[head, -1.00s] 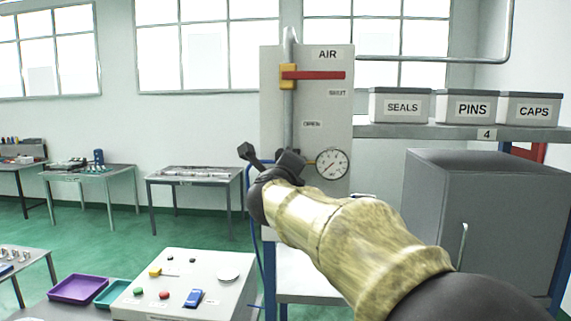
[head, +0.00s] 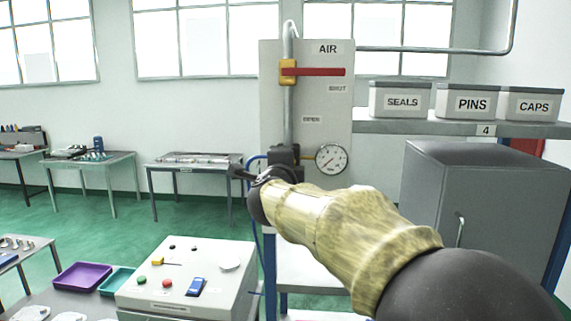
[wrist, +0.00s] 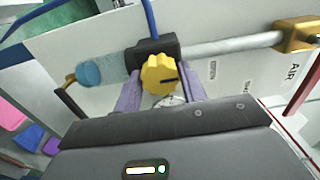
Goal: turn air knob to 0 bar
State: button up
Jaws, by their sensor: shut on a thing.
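The air knob (wrist: 158,75) is yellow with a scalloped edge and a dark pointer mark, seen in the wrist view on a dark regulator body (wrist: 150,49). My gripper (wrist: 160,82) has its two purple fingers on either side of the knob, shut on it. In the head view my gripper (head: 268,175) is at the regulator (head: 284,156), and the knob is hidden behind my wrist. The round pressure gauge (head: 331,159) is right of the regulator on the grey AIR panel (head: 335,110). Its needle is too small to read surely.
A red lever (head: 318,72) on a yellow valve sits above on the vertical pipe. Bins marked SEALS (head: 400,100), PINS and CAPS stand on a shelf at right, above a grey cabinet (head: 490,200). A control box (head: 185,280) with buttons is at lower left.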

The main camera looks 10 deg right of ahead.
jog(key=o, duration=1)
jog(key=shift+c, duration=0.2)
jog(key=b+v, duration=0.5)
jog(key=v, duration=1.2)
jog(key=shift+s, duration=0.2)
jog(key=shift+a+f, duration=0.1)
